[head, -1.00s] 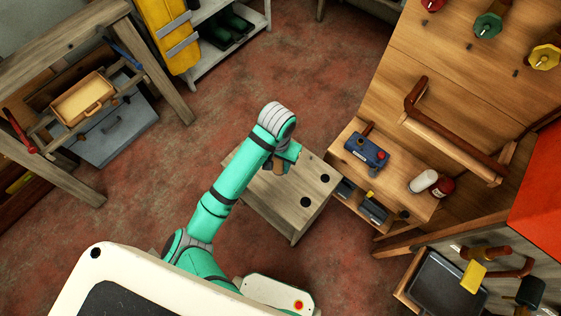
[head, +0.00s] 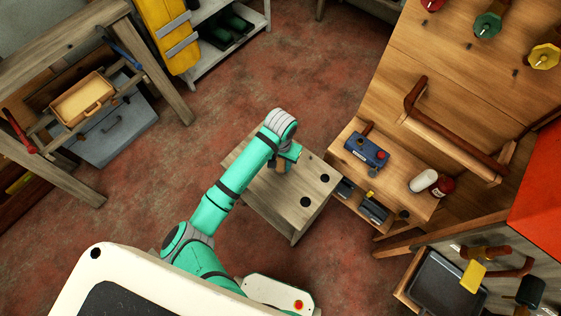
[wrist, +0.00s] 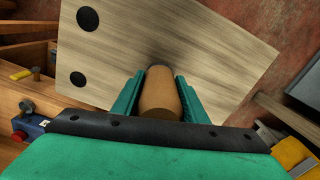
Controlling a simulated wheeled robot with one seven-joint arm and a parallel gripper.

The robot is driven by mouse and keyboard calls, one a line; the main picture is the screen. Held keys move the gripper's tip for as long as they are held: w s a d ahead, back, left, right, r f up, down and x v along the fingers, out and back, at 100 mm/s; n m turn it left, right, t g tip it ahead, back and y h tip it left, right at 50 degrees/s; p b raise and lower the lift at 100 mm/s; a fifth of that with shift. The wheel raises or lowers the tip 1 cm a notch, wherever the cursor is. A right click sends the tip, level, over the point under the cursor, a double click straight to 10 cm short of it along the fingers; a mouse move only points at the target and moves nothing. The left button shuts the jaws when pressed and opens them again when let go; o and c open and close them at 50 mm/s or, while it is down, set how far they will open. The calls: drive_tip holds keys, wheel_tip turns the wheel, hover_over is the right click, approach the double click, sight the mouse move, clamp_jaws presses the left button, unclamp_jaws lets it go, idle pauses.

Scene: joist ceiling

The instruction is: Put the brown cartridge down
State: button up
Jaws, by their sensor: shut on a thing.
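The brown cartridge (wrist: 160,95) is between the two green fingers of my gripper (wrist: 160,92) in the wrist view. My gripper is shut on it. In the head view my gripper (head: 284,164) is over the small wooden table (head: 268,200), whose pale top has dark round holes. The cartridge's far end points at the tabletop (wrist: 215,50); I cannot tell whether it touches. In the head view the cartridge is a small brown patch beside the fingers, partly hidden by my arm.
A wooden bench (head: 398,190) with a blue box (head: 366,152) and white and red bottles stands right of the table. A black tray (head: 447,285) is at lower right. Open red floor lies to the left.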

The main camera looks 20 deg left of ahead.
drive_tip(key=shift+f, duration=0.15)
drive_tip(key=o, duration=1.2)
wheel_tip(320, 180, up, 12)
drive_tip(key=shift+r, duration=0.2)
drive_tip(key=shift+f, duration=0.1)
